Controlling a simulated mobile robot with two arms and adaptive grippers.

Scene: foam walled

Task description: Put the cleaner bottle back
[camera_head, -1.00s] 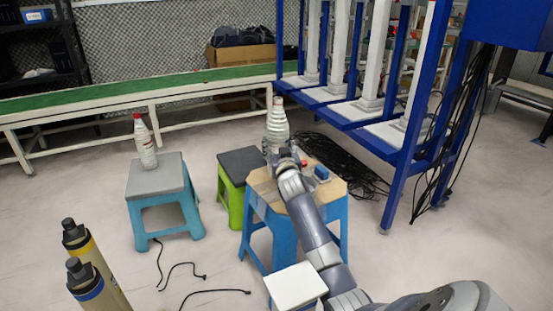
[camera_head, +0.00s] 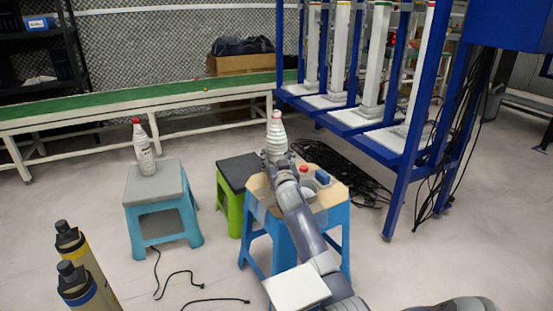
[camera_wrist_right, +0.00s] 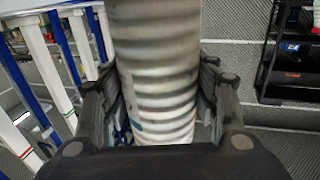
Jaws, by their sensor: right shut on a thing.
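My right gripper (camera_head: 279,161) is shut on a pale, ribbed bottle (camera_head: 276,134) with a light cap. It holds the bottle upright near the far edge of the blue stool (camera_head: 338,212) with a light brown top. I cannot tell whether the bottle's base touches anything. In the right wrist view, the ribbed bottle (camera_wrist_right: 155,75) stands between the two fingers (camera_wrist_right: 156,110). Another bottle (camera_head: 143,150), white with a red cap and label, stands on the grey-topped stool (camera_head: 140,187) at left. My left gripper is not in view.
A red-capped item (camera_head: 304,172), a blue item (camera_head: 322,177) and a pale round item (camera_head: 308,191) are on the blue stool. A green stool (camera_head: 234,202) with a dark top stands close to its left. A blue rack (camera_head: 390,150) and cables (camera_head: 345,170) are behind right.

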